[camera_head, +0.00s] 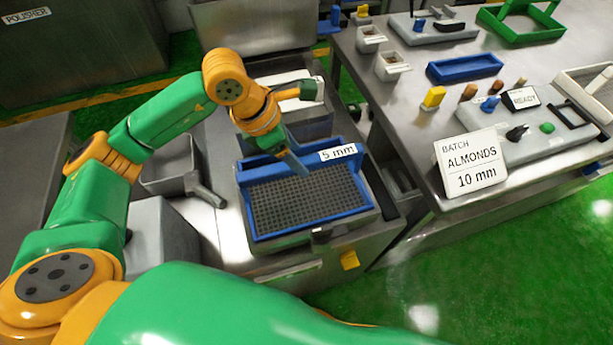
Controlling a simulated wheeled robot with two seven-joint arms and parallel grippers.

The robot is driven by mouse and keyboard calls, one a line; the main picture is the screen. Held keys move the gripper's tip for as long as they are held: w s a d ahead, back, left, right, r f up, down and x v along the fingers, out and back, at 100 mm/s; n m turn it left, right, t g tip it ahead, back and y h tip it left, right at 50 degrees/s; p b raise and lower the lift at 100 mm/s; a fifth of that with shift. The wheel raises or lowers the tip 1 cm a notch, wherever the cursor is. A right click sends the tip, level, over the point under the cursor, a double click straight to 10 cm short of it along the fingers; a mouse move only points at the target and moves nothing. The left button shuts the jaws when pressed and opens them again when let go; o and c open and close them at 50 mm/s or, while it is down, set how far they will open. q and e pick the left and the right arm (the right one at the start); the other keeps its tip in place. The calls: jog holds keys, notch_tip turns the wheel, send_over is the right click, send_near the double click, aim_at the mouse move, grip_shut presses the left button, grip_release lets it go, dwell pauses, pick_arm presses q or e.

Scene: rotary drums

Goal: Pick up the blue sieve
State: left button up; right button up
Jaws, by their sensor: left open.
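The blue sieve (305,201) is a rectangular blue frame with a dark mesh floor and a raised back wall. A white label on it reads "5 mm". It sits on a grey metal unit in the middle of the head view. My left gripper (293,163) reaches down at the sieve's back wall, left of the label. It is open. The fingertips are partly hidden, so I cannot tell whether they touch the rim. My right gripper is not in view.
A metal table (410,130) at the right holds a sign (471,164) reading "BATCH ALMONDS 10 mm", a blue tray (464,68), a green frame (522,22) and a panel with a "READY" card (521,98). A grey bin (167,176) stands left of the sieve. Green floor is clear at lower right.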

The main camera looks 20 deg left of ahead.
pick_arm(q)
jog(key=shift+d+f+p, duration=0.2)
jog(key=shift+f+p, duration=0.1)
jog(key=shift+f, duration=0.05)
jog(key=p, duration=0.2)
send_over(308, 187)
notch_tip(308, 187, down, 6)
jog(key=shift+s+r, duration=0.1)
grip_shut()
dwell(0.8)
